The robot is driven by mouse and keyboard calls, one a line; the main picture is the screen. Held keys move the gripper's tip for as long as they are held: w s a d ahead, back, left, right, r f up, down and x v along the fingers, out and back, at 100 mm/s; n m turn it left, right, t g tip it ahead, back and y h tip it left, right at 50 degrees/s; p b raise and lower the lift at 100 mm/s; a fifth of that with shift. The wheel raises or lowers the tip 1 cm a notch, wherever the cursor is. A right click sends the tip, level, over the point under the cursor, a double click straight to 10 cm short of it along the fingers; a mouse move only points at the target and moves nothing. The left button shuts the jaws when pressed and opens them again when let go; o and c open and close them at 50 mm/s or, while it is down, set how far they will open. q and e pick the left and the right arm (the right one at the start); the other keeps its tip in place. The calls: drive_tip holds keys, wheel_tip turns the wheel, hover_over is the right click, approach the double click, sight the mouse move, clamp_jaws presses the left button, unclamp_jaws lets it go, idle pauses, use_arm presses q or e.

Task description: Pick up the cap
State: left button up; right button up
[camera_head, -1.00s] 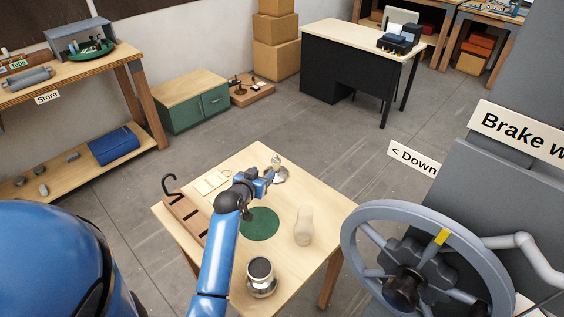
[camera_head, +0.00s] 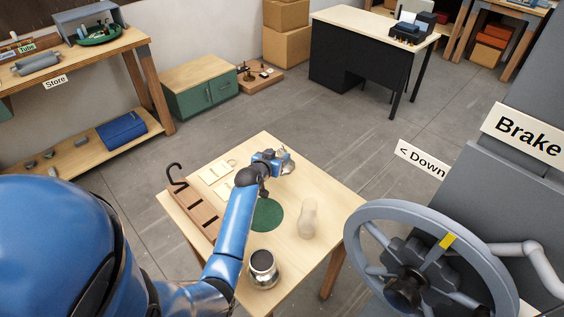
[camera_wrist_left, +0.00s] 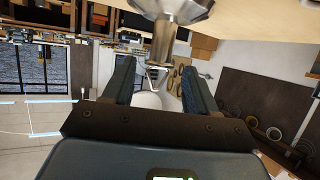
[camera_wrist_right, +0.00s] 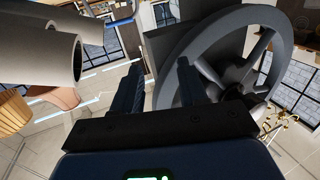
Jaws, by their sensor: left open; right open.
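A shiny metal piece with a flared top and a short stem, which I take to be the cap (camera_wrist_left: 164,42), is at the top middle of the left wrist view. In the head view it shows as a small silvery shape (camera_head: 289,161) at the table's far corner, partly hidden by my gripper. My left gripper (camera_head: 280,158) is open there. In the left wrist view its fingers (camera_wrist_left: 156,72) stand apart on either side of the stem's end, without visible contact. My right gripper (camera_wrist_right: 158,80) is open and empty, beside the big grey wheel (camera_wrist_right: 215,62).
The table (camera_head: 296,262) holds a green mat (camera_head: 267,214), a frosted cylinder (camera_head: 308,218), a metal jar (camera_head: 263,270), a slotted wooden rack (camera_head: 195,208) with a dark hook, and pale cards (camera_head: 215,172). The hand wheel (camera_head: 446,241) stands right of the table.

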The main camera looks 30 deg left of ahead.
sight(280, 155)
use_arm(q)
drive_tip(key=shift+f+p+x, duration=0.2)
drive_tip(key=shift+p+x, duration=0.15)
drive_tip(key=shift+x, duration=1.9)
drive_tip(key=shift+s, duration=0.1)
drive_tip(key=c, duration=0.9)
